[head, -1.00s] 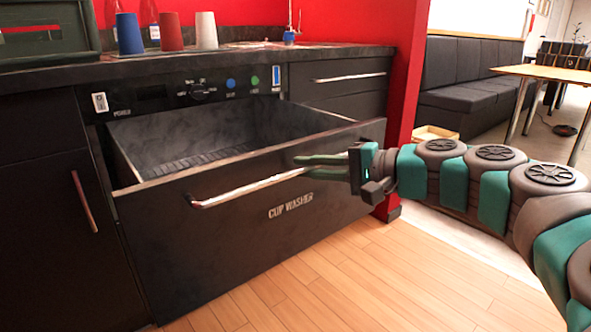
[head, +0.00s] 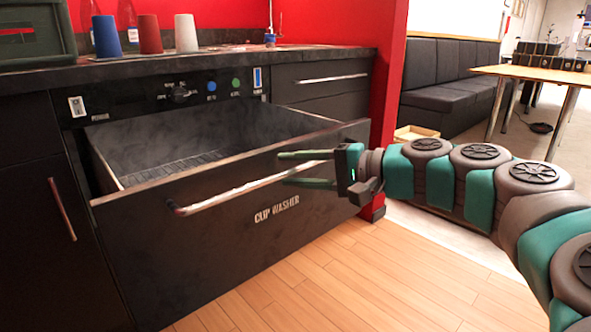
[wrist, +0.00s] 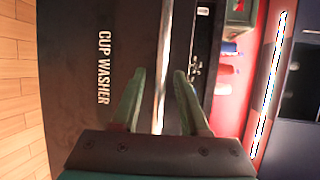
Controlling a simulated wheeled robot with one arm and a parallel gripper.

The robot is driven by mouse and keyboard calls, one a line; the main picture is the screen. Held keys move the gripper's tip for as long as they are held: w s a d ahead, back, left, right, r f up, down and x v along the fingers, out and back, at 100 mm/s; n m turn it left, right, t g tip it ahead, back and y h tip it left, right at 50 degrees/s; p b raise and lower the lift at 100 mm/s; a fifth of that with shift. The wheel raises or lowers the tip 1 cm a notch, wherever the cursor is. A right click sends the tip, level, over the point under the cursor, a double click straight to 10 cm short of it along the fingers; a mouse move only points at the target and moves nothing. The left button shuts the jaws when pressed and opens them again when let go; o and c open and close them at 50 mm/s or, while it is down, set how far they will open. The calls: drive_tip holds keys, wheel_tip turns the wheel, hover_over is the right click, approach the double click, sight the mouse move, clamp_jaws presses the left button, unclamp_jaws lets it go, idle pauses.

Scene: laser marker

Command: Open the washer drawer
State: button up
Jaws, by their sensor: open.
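The black washer drawer (head: 228,225), marked "CUP WASHER", is pulled out from under the counter, and its empty-looking inside shows in the head view. A long silver handle (head: 235,194) runs along its front. My gripper (head: 283,169) is open at the handle's right end, one finger above the bar and one below. In the wrist view the handle (wrist: 163,60) passes between the two spread fingers (wrist: 155,88), with a gap to each. The drawer front (wrist: 85,60) lies behind them.
Blue, red and white cups (head: 150,34) stand on the dark counter (head: 220,58). A closed drawer (head: 320,84) is at the right and a cabinet door (head: 40,220) at the left. Wooden floor (head: 330,275) is clear in front. A red post (head: 388,110) stands at the right.

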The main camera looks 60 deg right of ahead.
drive_tip(key=v, duration=0.7)
drive_tip(key=shift+s, duration=0.4)
drive_tip(key=shift+r, duration=0.15)
